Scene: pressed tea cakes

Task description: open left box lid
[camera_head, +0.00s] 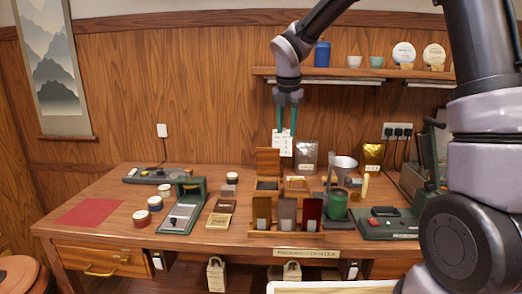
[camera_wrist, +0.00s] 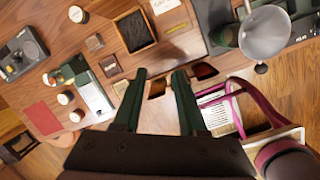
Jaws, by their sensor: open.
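The left box is a wooden box (camera_head: 256,185) on the table, with its lid (camera_head: 267,160) standing upright at the back. In the wrist view the box (camera_wrist: 156,38) appears as an open square frame with a dark filling (camera_wrist: 135,30). My gripper (camera_head: 287,132) points down, above and behind the boxes in the head view, apart from the lid. Its two green fingers (camera_wrist: 160,76) are spread, with nothing held between them. A lighter wooden piece with a handle (camera_head: 297,182) is right of the left box, partly hidden by small packets.
Several upright coloured packets (camera_head: 286,212) stand in a rack at the front. A metal funnel (camera_head: 344,164) and green canister (camera_head: 336,206) are to the right. A scale (camera_head: 184,210) and red mat (camera_head: 89,212) are left. A shelf (camera_head: 390,73) hangs on the wall.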

